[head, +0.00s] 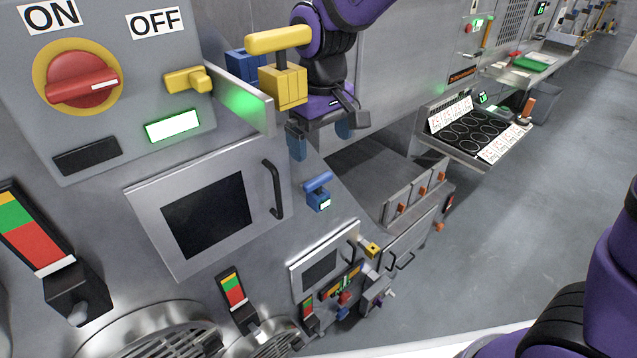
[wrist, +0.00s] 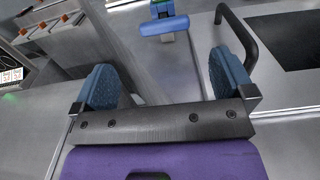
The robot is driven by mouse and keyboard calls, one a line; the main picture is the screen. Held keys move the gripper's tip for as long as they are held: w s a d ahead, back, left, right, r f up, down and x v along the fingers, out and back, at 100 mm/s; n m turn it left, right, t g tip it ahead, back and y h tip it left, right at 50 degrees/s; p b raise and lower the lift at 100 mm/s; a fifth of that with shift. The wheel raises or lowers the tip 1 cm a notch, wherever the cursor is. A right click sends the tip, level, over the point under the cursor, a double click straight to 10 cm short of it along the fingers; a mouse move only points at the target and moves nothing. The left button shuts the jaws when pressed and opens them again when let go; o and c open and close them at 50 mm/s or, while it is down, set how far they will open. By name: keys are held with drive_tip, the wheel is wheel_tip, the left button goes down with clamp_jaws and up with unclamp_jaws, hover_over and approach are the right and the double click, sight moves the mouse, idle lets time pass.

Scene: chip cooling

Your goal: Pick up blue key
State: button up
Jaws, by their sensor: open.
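The blue key (head: 318,182) has a bar-shaped handle and sits in a blue block with a small lit green display, on the grey panel right of the large oven door. It also shows in the wrist view (wrist: 165,26) at the top edge, beyond and between the fingers. My gripper (head: 320,142) is open and empty, a little above the blue key in the head view. Its two blue ridged fingers stand wide apart in the wrist view (wrist: 166,78). Neither finger touches the key. The yellow key hides part of my wrist in the head view.
A yellow key (head: 279,40) stands in a yellow block in front of my wrist, with a blue block (head: 240,65) behind it. The oven door's black handle (head: 273,188) juts out left of the blue key. It is close to the right finger in the wrist view.

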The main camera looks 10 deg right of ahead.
sight(318, 178)
drive_tip(key=shift+a+f, duration=0.25)
drive_tip(key=shift+f, duration=0.15)
wheel_tip(318, 178, down, 10)
drive_tip(key=shift+f, duration=0.25)
drive_tip(key=c, duration=0.9)
